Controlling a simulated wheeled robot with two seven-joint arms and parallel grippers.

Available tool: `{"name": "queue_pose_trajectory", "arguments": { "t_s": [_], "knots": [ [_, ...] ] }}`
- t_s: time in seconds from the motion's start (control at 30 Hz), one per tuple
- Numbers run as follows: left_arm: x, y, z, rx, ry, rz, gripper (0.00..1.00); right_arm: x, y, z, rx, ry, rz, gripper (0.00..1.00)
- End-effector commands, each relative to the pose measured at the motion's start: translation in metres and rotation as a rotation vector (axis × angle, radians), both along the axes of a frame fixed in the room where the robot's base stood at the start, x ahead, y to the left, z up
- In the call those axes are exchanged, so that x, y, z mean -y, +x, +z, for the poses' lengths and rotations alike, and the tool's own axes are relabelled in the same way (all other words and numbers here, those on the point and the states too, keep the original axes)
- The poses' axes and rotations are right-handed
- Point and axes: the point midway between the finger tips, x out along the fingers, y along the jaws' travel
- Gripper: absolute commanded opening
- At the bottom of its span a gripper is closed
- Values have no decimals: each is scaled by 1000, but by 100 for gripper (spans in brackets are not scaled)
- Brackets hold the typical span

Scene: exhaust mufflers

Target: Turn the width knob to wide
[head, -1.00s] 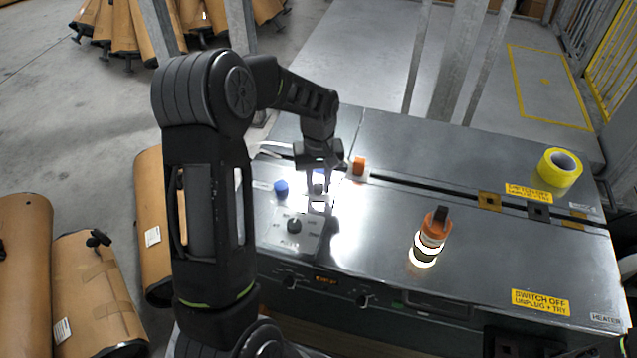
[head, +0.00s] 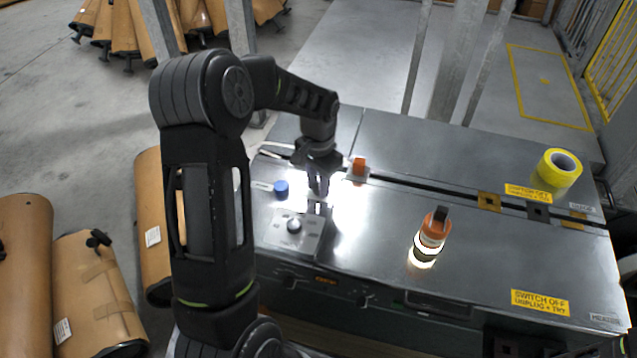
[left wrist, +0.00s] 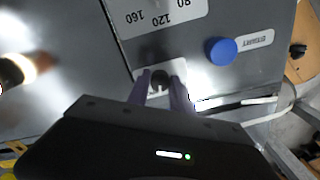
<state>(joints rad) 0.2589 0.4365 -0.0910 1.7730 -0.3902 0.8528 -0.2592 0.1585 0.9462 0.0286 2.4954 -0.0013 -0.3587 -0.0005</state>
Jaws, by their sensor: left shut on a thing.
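My left gripper (head: 318,192) reaches down over the left part of the metal machine top. In the left wrist view, its two fingers (left wrist: 160,84) are shut on a small black knob (left wrist: 160,78) on a pale plate, one finger on each side. I take this to be the width knob; its markings are hidden or unreadable. Beside it is a larger dial plate (left wrist: 188,8) marked 80, 120 and 160. The same plate, with its round knob (head: 294,225), shows in front of the gripper in the head view. My right gripper is not in view.
A blue button (head: 281,188) is left of the gripper and an orange part (head: 359,165) right of it. An orange-topped lit cylinder (head: 434,232) and a yellow tape roll (head: 559,167) stand farther right. The top between them is mostly clear.

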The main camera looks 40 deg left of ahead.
Motion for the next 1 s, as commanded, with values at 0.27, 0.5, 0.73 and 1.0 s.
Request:
{"name": "queue_pose_trajectory", "arguments": {
  "t_s": [0.27, 0.5, 0.73, 1.0],
  "knots": [
    [0, 0, 1, 0, 1, -253, 0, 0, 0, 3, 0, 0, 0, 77],
    [0, 0, 0, 0, 1, -420, 0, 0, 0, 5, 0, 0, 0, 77],
    [0, 0, 0, 1, 1, -504, 0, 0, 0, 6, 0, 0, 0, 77],
    [0, 0, 0, 1, 1, -526, 0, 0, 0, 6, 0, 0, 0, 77]
  ]
}}
